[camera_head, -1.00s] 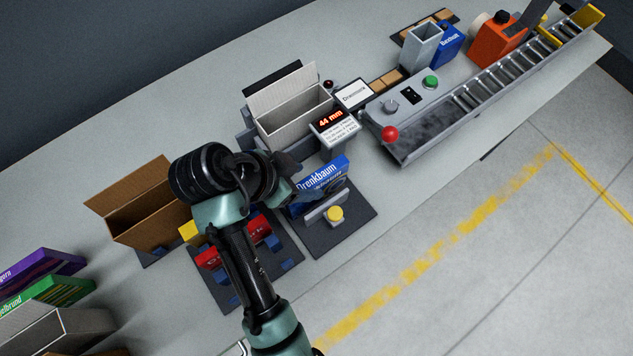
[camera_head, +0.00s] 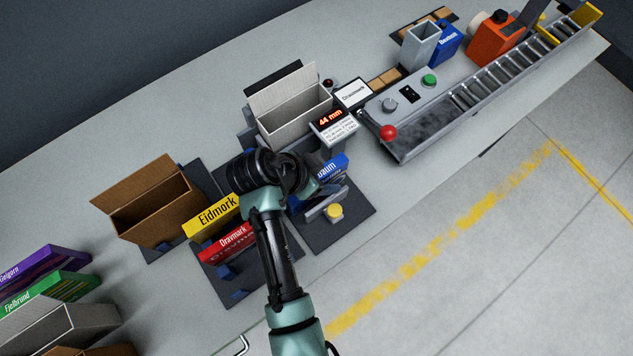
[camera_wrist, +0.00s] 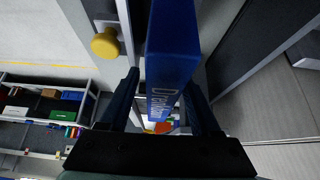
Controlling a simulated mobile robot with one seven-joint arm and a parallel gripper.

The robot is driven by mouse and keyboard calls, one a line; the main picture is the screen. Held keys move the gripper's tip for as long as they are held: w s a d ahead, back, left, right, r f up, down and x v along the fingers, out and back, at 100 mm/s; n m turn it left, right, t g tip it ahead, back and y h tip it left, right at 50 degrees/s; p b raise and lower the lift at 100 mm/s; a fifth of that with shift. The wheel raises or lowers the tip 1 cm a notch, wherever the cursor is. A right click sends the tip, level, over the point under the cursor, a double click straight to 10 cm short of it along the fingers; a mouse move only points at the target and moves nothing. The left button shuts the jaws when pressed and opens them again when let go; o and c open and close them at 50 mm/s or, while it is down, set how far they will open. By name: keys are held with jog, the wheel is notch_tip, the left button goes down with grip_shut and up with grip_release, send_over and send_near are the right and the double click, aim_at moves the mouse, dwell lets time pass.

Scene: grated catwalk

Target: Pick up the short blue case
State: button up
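A blue case labelled "Drenkbaum" (camera_head: 334,169) stands on a dark mat beside a yellow button, partly hidden behind my wrist in the head view. In the wrist view the blue case (camera_wrist: 172,50) reaches down between the two fingers of my gripper (camera_wrist: 162,84). A gap shows between the left finger and the case, and the right finger lies close to its side, so the gripper looks open around it. In the head view my gripper (camera_head: 312,190) is over the case, its fingertips mostly hidden.
Yellow (camera_head: 213,218) and red (camera_head: 226,243) cases stand left of my arm. An open cardboard box (camera_head: 150,210) and an open pale box (camera_head: 294,112) are nearby. The yellow button (camera_head: 335,211) sits close by the case. A roller conveyor (camera_head: 480,88) runs to the right.

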grip_shut()
jog(key=shift+r, duration=0.1)
dwell(0.4)
jog(key=shift+s+r+b, duration=0.1)
jog(key=shift+r+b, duration=0.05)
jog(key=shift+b, duration=0.15)
notch_tip(320, 180, up, 6)
jog(key=b, duration=0.1)
jog(key=s+d+b, duration=0.4)
jog(key=s+d, duration=0.7)
jog(key=s, duration=0.5)
jog(key=shift+d+r, duration=0.3)
jog(key=shift+d, duration=0.05)
